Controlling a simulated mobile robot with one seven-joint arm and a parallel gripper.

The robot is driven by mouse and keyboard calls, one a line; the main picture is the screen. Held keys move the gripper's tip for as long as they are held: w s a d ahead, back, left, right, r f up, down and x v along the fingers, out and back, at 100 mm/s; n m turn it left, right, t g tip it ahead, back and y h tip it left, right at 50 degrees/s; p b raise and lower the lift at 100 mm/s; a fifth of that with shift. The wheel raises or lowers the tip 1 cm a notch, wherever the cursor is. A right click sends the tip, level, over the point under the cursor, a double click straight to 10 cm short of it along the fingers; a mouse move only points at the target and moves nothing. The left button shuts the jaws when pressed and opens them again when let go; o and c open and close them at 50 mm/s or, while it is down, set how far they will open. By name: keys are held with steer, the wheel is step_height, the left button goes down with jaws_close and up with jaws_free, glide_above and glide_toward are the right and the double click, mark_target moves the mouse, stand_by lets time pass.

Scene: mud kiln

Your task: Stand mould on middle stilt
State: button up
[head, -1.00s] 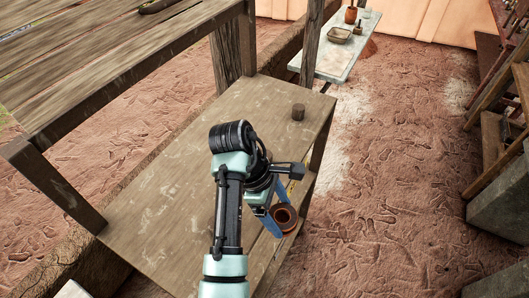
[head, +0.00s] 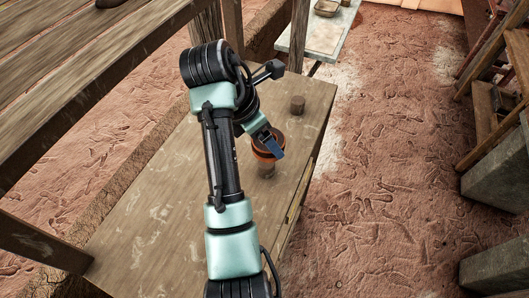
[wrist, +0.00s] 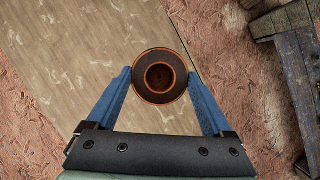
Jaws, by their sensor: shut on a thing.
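The mould is a round, reddish-brown clay piece with a dark rim (head: 268,143). My gripper (head: 270,147) is shut on it, with a blue finger on either side. In the wrist view the mould (wrist: 160,76) sits between the fingertips (wrist: 160,80), seen from above with a round hollow in its middle. I cannot tell whether the two touch. Any other stilt is hidden.
The wooden table (head: 160,225) is bare over its left and front parts. A slatted wooden bench (head: 75,75) stands higher at the left. A pale stone slab (head: 318,37) lies at the back. Wooden shelving (head: 495,100) and grey blocks (head: 500,190) are at the right.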

mark_target(264, 150)
steer(key=shift+w+a+f+p, duration=0.15)
steer(key=shift+w+f+p, duration=0.15)
steer(key=shift+f, duration=0.3)
steer(key=shift+w+a+f+p, duration=0.15)
steer(key=shift+w+f+p, duration=0.15)
steer(key=shift+f, duration=0.25)
steer(key=f, duration=0.1)
steer(key=f+p, duration=0.1)
steer(key=f, duration=0.1)
steer(key=shift+s+d+f, duration=0.15)
steer(key=shift+s, duration=0.25)
steer(key=shift+w+f, duration=0.25)
steer(key=shift+w, duration=0.05)
steer(key=o, duration=1.4)
steer(key=shift+s, duration=0.1)
steer(key=shift+s+r, duration=0.1)
